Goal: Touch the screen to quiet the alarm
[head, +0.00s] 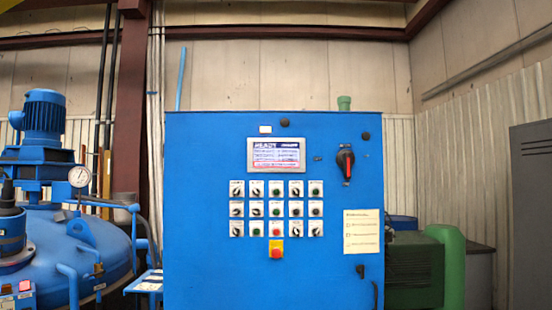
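The screen (276,155) is a small lit rectangle in a pale frame, high on the front of a blue control cabinet (200,270). It shows a dark "READY" heading, several lines of small text too blurred to read, and a reddish line at the bottom. Nothing covers the screen. Neither of my grippers shows in the head view.
Below the screen are rows of knobs and buttons (276,208) and a red-and-yellow stop button (276,248). A black-and-red rotary switch (346,160) sits to its right. A blue furnace vessel (80,250) stands left; green machinery (415,270) stands right.

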